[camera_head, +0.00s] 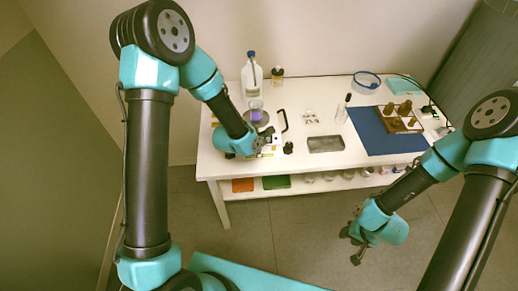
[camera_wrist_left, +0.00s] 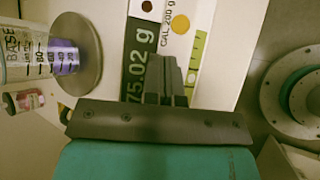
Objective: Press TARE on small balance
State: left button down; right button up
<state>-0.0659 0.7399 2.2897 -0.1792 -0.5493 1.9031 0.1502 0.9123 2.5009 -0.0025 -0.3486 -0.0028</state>
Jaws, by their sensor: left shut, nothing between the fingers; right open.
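The small balance's display, reading 75.02 g (camera_wrist_left: 138,70), shows in the left wrist view beside my left gripper (camera_wrist_left: 166,62). That gripper is shut and empty, with its fingertips over the balance front, below a button with an orange dot (camera_wrist_left: 180,24) and a "CAL 200 g" print. A button with a dark dot (camera_wrist_left: 147,6) is at the top edge. I cannot read a TARE label or tell whether the fingertips touch. The round metal pan (camera_wrist_left: 88,35) bears a beaker (camera_wrist_left: 30,55) with purple liquid, marked BASE. My right gripper (camera_head: 353,246) is open and empty, in front of the table.
The white table (camera_head: 220,165) bears a blue-capped bottle (camera_head: 251,75), a grey tray (camera_head: 326,144), a blue mat (camera_head: 372,130) and a wooden rack (camera_head: 397,123) with brown bottles. A lower shelf holds several jars. The floor in front is clear.

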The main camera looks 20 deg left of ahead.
pick_arm(q)
jog(key=shift+f, duration=0.2)
jog(key=shift+f, duration=0.25)
jog(key=shift+f, duration=0.35)
dwell(1.0)
jog(key=shift+r, duration=0.8)
jog(key=shift+r, duration=2.5)
